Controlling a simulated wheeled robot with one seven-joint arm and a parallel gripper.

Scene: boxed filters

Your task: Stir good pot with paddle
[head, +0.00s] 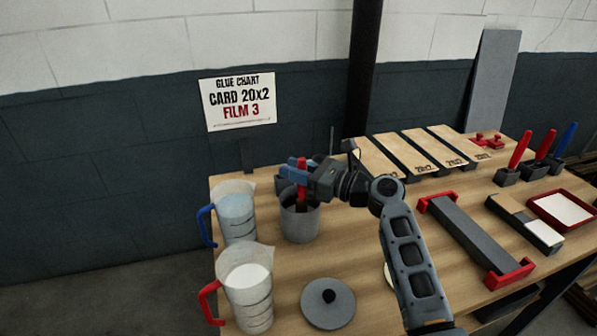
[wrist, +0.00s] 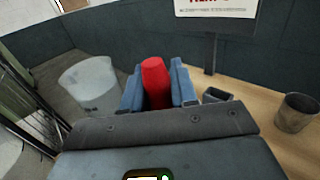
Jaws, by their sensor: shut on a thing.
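A grey metal pot (head: 299,224) stands open at the back left of the table. My gripper (head: 298,172) is above it, its blue fingers shut on the red paddle handle (head: 301,197). The handle goes down into the pot; its lower end and the pot's contents are hidden. In the wrist view my gripper (wrist: 157,88) has the red handle (wrist: 155,80) between its two blue fingers. A wall chart (head: 238,102) reads "GLUE CHART, CARD 20x2, FILM 3".
A blue-handled jug (head: 237,218) and a red-handled jug (head: 247,289) with white contents stand left of the pot. A round lid (head: 328,303) lies in front. A grey bar with red ends (head: 472,238), labelled boards (head: 413,152) and a red tray (head: 563,211) occupy the right.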

